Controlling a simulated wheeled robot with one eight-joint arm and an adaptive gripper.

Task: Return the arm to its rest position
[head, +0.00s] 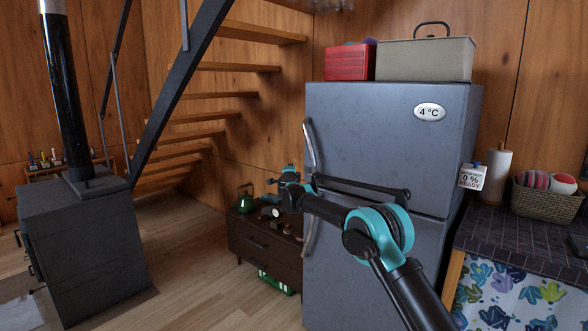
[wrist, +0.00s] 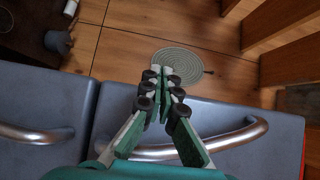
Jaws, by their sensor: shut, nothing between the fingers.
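My gripper (wrist: 161,75) is shut and empty in the wrist view, its green fingers meeting at the tips. In the head view my arm reaches from the lower right up and left across the front of the grey fridge (head: 375,130). The arm's far end is near the fridge's left edge, beside the door handles, and the fingers are too small to make out there. The wrist view shows the fridge front (wrist: 225,120) and two curved metal handles close below and beside the fingers. I cannot tell whether anything touches.
A low dark cabinet (head: 262,245) with small items stands left of the fridge. A black stove (head: 85,235) and an open staircase (head: 215,95) are further left. A counter (head: 520,232) is at right. Floor between stove and cabinet is clear.

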